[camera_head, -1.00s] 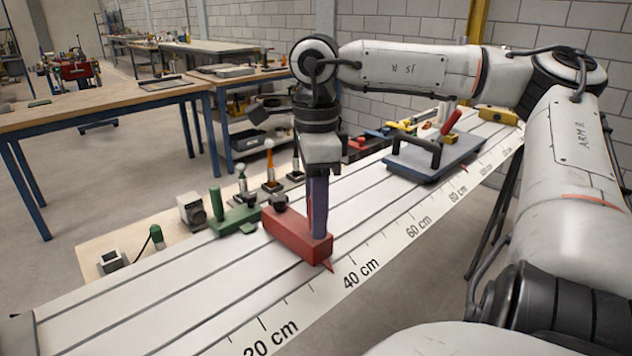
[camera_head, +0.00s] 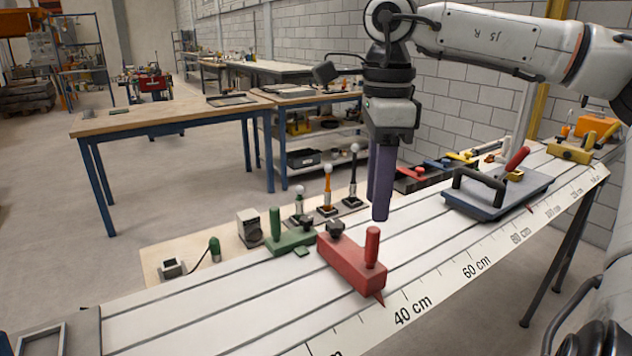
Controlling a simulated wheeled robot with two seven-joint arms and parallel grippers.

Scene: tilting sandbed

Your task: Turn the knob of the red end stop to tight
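The red end stop (camera_head: 343,264) lies across the white grooved bed. Its pointer is at the scale edge near the 40 cm label. A red upright handle (camera_head: 372,247) stands at its near end, and a dark knob (camera_head: 336,229) sits at its far end. I cannot tell from here whether the knob is tight. My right gripper (camera_head: 380,208) points down, raised above the bed just beyond the red handle and apart from it. Its purple fingers overlap in this view, so its opening is unclear. My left gripper is not in view.
A blue sled (camera_head: 497,194) with a dark handle lies farther right, before a yellow block (camera_head: 572,152). Small posts stand on the wooden board (camera_head: 200,262) behind.

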